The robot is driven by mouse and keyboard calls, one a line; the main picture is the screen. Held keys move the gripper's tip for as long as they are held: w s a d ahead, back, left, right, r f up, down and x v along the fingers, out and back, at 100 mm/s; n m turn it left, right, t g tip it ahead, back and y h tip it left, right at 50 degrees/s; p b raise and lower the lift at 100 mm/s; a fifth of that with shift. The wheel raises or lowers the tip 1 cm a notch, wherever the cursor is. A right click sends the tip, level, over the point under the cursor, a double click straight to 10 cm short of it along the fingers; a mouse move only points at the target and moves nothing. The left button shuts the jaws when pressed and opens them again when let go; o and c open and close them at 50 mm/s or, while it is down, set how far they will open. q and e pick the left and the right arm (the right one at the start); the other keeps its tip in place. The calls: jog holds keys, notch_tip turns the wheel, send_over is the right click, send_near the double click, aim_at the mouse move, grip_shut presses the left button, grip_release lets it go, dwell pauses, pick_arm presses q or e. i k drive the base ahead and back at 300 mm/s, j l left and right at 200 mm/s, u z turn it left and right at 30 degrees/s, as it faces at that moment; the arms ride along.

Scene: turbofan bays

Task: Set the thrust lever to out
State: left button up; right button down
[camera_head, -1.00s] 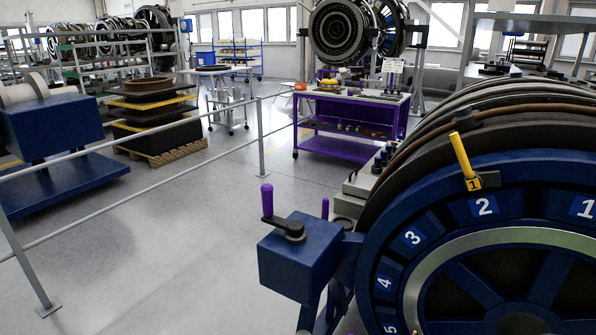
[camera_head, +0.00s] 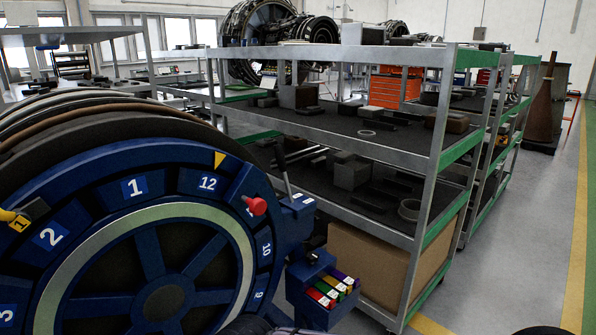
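A large blue ring with numbered tiles (camera_head: 134,187) fills the left of the head view. A dark slim lever (camera_head: 284,172) rises, tilted, from a blue housing (camera_head: 298,212) at the ring's right side. Small white labels sit on the housing, too small to read. I cannot tell for sure whether this is the thrust lever, or its setting. A red knob (camera_head: 256,206) sticks out from the ring's upper right. A yellow handle marked 1 (camera_head: 14,220) is at the left edge. Neither of my grippers is in view.
A blue box with coloured labelled slots (camera_head: 326,290) hangs below the housing. A grey metal shelf rack (camera_head: 436,130) with dark parts stands close behind it. Open floor (camera_head: 520,240) lies at the right, with a yellow line (camera_head: 578,240).

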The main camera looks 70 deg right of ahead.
aim_at(278, 150)
jog(key=z, duration=2.3)
jog(key=i+l, duration=0.2)
jog(key=i+l+u, duration=0.1)
jog(key=l, duration=0.3)
jog(key=i, duration=0.1)
